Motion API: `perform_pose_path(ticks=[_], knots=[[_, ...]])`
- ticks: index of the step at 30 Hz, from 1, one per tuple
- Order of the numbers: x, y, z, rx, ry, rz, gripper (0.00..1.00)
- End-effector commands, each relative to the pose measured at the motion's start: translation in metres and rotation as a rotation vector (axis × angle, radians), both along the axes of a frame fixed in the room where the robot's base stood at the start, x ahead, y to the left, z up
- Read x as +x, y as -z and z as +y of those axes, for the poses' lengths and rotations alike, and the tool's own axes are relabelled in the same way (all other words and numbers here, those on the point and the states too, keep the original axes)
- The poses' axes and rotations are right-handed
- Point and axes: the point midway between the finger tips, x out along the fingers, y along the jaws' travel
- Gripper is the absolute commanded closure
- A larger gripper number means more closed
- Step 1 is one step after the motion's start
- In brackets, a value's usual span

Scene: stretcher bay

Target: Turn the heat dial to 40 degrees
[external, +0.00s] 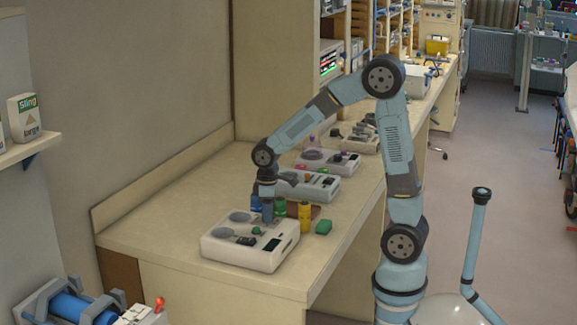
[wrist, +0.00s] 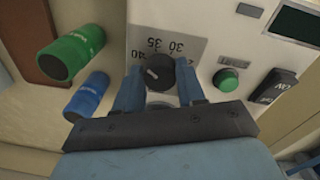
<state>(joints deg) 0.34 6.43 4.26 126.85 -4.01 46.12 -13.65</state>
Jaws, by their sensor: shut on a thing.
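The heat dial (wrist: 160,70) is a round black knob with a small white mark, on a pale panel. A grey scale plate (wrist: 165,45) beside it shows 30, 35 and 40, upside down in the wrist view. The white mark lies on the knob's left side, roughly towards the 40 side; its exact reading is unclear. My gripper (wrist: 159,80) is shut on the dial, one blue finger on each side. In the external view my gripper (external: 267,207) points down at the nearest white unit (external: 238,255) and hides the dial.
The panel also has a green button (wrist: 228,79), a black rocker switch (wrist: 277,87) and a dark display (wrist: 297,25). Green (wrist: 72,52) and blue (wrist: 87,95) cylinders stand close beside the unit.

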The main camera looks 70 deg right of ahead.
Motion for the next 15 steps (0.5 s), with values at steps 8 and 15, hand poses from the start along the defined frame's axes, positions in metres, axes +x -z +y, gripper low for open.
perform_pose_path(ticks=[8,15], knots=[[0.0015,-0.0013,-0.0003,0.000,-0.120,-0.005,0.91],[0.0015,-0.0013,-0.0004,0.000,-0.155,-0.005,0.91]])
